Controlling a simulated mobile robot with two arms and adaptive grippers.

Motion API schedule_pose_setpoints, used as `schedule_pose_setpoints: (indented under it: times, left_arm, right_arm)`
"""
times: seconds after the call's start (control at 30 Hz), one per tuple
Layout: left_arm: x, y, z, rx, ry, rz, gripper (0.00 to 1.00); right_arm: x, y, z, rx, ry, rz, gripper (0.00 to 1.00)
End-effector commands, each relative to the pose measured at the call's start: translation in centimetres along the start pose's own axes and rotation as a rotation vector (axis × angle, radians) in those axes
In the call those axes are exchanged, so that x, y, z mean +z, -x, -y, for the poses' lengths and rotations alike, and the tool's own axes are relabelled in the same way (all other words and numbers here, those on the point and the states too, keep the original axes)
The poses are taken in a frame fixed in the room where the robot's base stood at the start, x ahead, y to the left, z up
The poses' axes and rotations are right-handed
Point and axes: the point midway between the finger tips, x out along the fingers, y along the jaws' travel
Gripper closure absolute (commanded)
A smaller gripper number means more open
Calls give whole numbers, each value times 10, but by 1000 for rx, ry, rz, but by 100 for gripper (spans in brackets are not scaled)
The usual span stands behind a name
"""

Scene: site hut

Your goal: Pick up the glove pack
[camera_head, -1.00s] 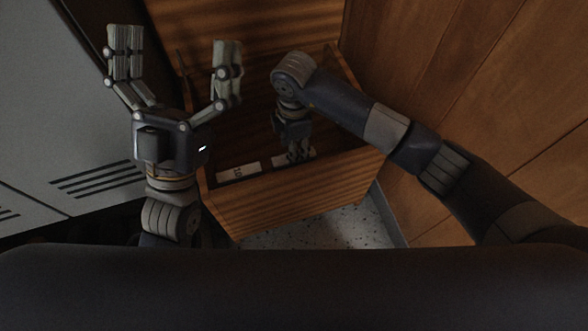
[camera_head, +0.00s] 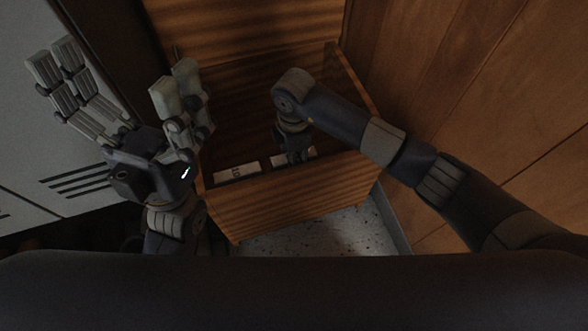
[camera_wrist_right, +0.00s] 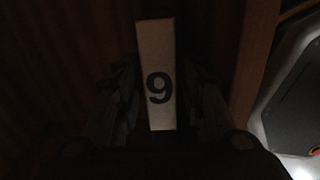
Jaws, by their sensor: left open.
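A pale, narrow pack marked "9" (camera_wrist_right: 157,88) stands out in the dark right wrist view, between the two fingers of my right gripper (camera_wrist_right: 162,95). The fingers are on either side of it, with narrow dark gaps that are hard to make out. In the head view my right gripper (camera_head: 297,153) reaches down into a wooden drawer (camera_head: 290,198), over a pale pack that it partly covers. A second pale pack with dark print (camera_head: 237,173) lies to the left in the drawer. My left gripper (camera_head: 115,82) is open and empty, left of the drawer.
A grey locker-like panel with vent slots (camera_head: 75,185) stands at the left. A wooden panel wall (camera_head: 460,110) rises at the right. Speckled floor (camera_head: 325,235) shows below the drawer. In the wrist view the drawer wall (camera_wrist_right: 252,60) is close at the right.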

Motion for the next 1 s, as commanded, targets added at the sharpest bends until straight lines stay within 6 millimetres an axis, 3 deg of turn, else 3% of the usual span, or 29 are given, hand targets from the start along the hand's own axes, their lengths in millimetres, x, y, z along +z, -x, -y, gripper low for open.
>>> schedule_pose_setpoints:
  times: [0.03, 0.1, 0.13, 0.6, 0.77, 1.0]
  left_arm:
    - [0, 0, 0, 0, 0, 0, 0]
    - [0, 0, 0, 0, 0, 1, 0]
    - [0, 0, 0, 0, 0, 1, 0]
    - [5, -5, 0, 0, 0, 25, 0]
    - [22, -12, 2, -2, -9, 120, 0]
    - [64, -6, 6, -6, -21, 327, 0]
  right_arm:
    - [0, 0, 0, 0, 0, 0, 81]
    - [0, 0, 0, 0, 0, 0, 97]
    - [0, 0, 0, 0, 0, 0, 100]
    - [0, 10, -1, 2, 0, 0, 100]
    - [1, 31, -1, 4, 0, 1, 100]
    - [0, 50, 0, 1, -1, 0, 100]
